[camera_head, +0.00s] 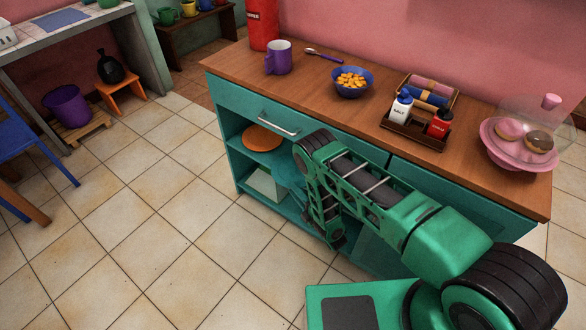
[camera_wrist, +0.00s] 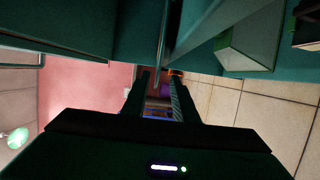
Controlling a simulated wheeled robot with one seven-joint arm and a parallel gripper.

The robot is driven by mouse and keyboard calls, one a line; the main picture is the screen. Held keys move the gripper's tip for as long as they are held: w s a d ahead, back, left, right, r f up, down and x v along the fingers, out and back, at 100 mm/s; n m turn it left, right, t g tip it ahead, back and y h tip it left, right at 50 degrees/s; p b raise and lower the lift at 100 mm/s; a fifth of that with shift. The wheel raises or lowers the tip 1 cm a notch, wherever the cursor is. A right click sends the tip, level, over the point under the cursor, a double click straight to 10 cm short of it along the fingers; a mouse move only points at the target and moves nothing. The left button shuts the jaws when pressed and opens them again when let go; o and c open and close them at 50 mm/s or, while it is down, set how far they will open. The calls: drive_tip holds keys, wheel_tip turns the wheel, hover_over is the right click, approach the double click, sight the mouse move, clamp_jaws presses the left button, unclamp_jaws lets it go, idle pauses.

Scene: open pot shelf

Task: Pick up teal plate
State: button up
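A teal, round-edged shape that looks like the teal plate (camera_head: 287,171) shows inside the open shelf in the head view, left of my arm and partly hidden by it. In the wrist view my gripper (camera_wrist: 160,75) has its two dark fingers apart, with a visible gap between them. A thin teal edge (camera_wrist: 161,45), likely the plate seen nearly edge-on, lies just beyond the fingertips and in line with the gap. I cannot tell whether a finger touches it. In the head view my arm hides most of the gripper.
An orange plate (camera_head: 262,138) lies on the upper shelf, left of my arm. A pale box-like thing (camera_head: 265,184) stands below it. The teal cabinet (camera_head: 225,152) has a wooden top (camera_head: 315,75) bearing a mug, bowl, condiments and cake stand.

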sight(281, 176)
drive_tip(key=x, duration=0.9)
drive_tip(key=shift+s+a+r, duration=0.1)
drive_tip(key=shift+s+a, duration=0.05)
drive_tip(key=shift+a, duration=0.3)
drive_tip(key=shift+c, duration=0.2)
clamp_jaws()
